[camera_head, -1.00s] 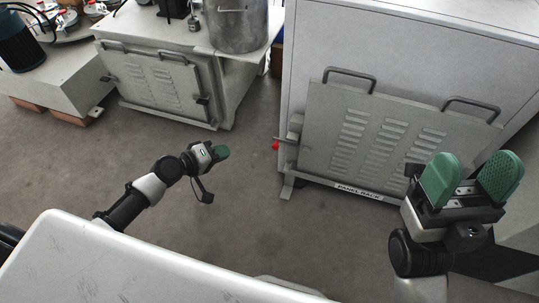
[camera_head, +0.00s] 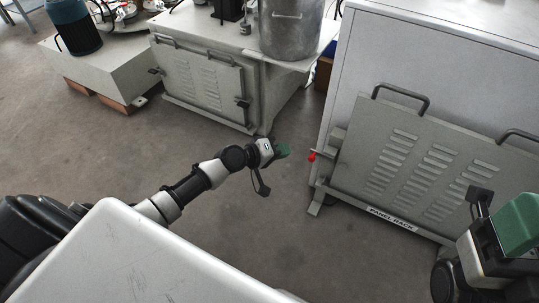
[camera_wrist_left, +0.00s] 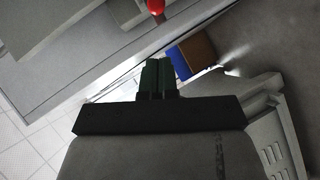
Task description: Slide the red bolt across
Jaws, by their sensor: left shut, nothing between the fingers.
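The red bolt (camera_head: 312,156) shows as a small red knob on a thin grey rod at the left edge of the louvred panel (camera_head: 400,165) on the large grey cabinet. Its red end also shows at the top edge of the left wrist view (camera_wrist_left: 155,6). My left gripper (camera_head: 284,150), with green fingertips, is a little left of the knob in the head view and looks apart from it. Its fingers (camera_wrist_left: 158,76) are shut with nothing between them. My right gripper (camera_head: 516,224) is cut off by the right edge, with one green finger showing.
The panel has two dark handles (camera_head: 401,92) and a "PANEL RACK" label (camera_head: 392,218). A second grey cabinet (camera_head: 205,85) with a metal pot (camera_head: 290,28) stands at the back. The floor (camera_head: 120,150) between is clear.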

